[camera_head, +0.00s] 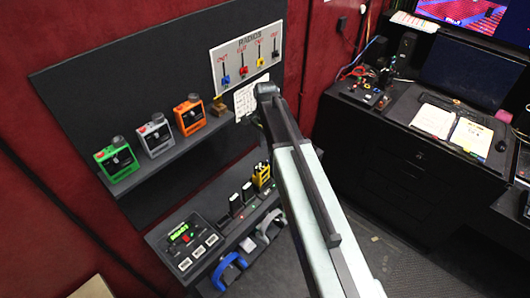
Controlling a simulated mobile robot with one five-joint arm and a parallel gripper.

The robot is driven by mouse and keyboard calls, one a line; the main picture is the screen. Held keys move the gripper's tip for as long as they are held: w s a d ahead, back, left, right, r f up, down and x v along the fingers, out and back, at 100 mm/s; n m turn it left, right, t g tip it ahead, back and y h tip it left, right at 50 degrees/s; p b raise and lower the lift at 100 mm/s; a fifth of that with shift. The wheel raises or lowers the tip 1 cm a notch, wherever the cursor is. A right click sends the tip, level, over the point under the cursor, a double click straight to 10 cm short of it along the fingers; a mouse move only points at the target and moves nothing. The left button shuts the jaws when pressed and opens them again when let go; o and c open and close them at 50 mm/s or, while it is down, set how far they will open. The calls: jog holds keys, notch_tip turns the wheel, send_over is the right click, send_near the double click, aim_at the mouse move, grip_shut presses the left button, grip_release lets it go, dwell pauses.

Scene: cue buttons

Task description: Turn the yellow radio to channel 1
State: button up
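A small yellow radio (262,175) stands upright in the charging row on the lower ledge, beside dark radio-like units, just left of my arm. It is small, and its channel knob and setting cannot be read. My arm reaches from the lower right up to the middle, its far end just below the sign board. No gripper fingers can be made out, and anything beyond or behind the arm's end is hidden.
A charger panel (192,240) sits lower left. A black desk (400,150) with papers and a monitor is at right.

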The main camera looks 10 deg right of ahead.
aim_at(266, 161)
jog(key=shift+s+f+b, duration=0.1)
jog(key=shift+f+b, duration=0.3)
notch_tip(266, 161, down, 7)
jog(key=b, duration=0.7)
jog(key=shift+f, duration=0.2)
jog(key=shift+r, duration=0.1)
grip_shut()
